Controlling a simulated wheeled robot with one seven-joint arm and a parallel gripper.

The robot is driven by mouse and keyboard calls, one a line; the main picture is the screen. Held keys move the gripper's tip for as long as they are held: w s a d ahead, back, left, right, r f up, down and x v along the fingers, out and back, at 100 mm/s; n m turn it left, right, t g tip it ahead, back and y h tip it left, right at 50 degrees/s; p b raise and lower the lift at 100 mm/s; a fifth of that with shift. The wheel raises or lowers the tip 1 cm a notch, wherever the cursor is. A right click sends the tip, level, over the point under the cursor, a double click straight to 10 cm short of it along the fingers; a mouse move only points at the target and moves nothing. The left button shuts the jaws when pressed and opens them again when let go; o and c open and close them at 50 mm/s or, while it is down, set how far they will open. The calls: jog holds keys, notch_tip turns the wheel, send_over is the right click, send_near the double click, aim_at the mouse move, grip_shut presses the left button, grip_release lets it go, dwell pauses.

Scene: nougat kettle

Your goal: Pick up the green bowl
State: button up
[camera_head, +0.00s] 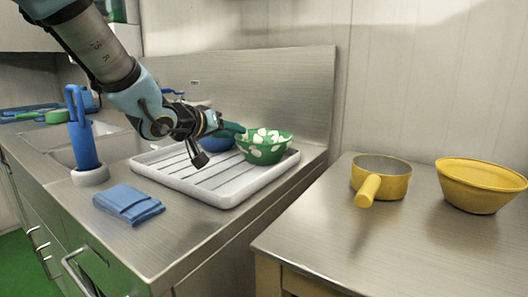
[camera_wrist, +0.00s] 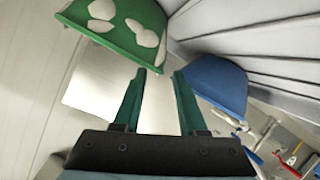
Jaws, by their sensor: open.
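The green bowl (camera_head: 264,148) with white patches sits upright at the right end of the white drying rack (camera_head: 228,196). My gripper (camera_head: 240,128) is open and empty, just to the left of the bowl near its rim. In the wrist view the bowl (camera_wrist: 112,30) is at the top, beyond the green fingers of my gripper (camera_wrist: 160,74) and mostly left of the gap between them. A visible gap between fingers and bowl cannot be judged for certain. The bowl's far side is hidden.
A blue bowl (camera_wrist: 216,82) stands close beside the green one, right of my fingers in the wrist view. The steel backsplash (camera_head: 300,85) rises behind the rack. A folded blue cloth (camera_head: 128,204) lies in front. A yellow pan (camera_head: 384,180) and yellow bowl (camera_head: 480,188) stand on the right table.

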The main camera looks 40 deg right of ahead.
aim_at(239, 135)
jog(key=x, duration=0.3)
jog(key=shift+d+f, duration=0.25)
grip_shut()
dwell(1.2)
